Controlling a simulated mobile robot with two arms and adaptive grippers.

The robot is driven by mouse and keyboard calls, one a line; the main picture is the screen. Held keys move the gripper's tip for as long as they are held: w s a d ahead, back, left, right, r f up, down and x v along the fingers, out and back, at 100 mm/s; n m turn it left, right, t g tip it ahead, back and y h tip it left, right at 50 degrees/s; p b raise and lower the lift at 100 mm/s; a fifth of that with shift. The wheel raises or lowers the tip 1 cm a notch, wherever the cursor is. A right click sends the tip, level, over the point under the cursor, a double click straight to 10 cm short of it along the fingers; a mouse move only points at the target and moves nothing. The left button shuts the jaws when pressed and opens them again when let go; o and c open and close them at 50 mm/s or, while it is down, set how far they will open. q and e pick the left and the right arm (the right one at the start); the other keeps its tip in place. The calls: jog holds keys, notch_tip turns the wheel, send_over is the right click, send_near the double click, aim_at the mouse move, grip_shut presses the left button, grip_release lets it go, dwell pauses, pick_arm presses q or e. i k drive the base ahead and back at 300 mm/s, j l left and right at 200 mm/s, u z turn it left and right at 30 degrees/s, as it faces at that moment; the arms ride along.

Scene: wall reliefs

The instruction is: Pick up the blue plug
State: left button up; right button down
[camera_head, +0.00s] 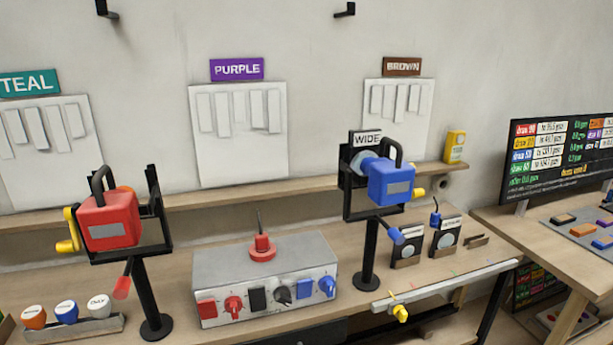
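Several blue parts show in the head view, and I cannot tell for sure which is the blue plug. A small blue piece (397,235) hangs beside the right black post, left of a black-and-white device. Another small blue piece (435,217) sits on top of a second such device. Blue fittings (327,286) are on the front of the grey box. A large blue block (392,182) with a black handle sits in a black frame on the right post. Neither of my grippers is in view.
A red block (110,220) sits in a black frame on the left post. The grey control box (266,268) stands between the posts on the wooden bench. A rack of round-topped pieces (67,313) is at the lower left. A screen (560,160) stands on the right table.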

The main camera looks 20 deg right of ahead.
aim_at(434, 217)
jog(key=z, duration=1.25)
jog(key=i+l+u, duration=0.1)
jog(key=i+l, duration=0.2)
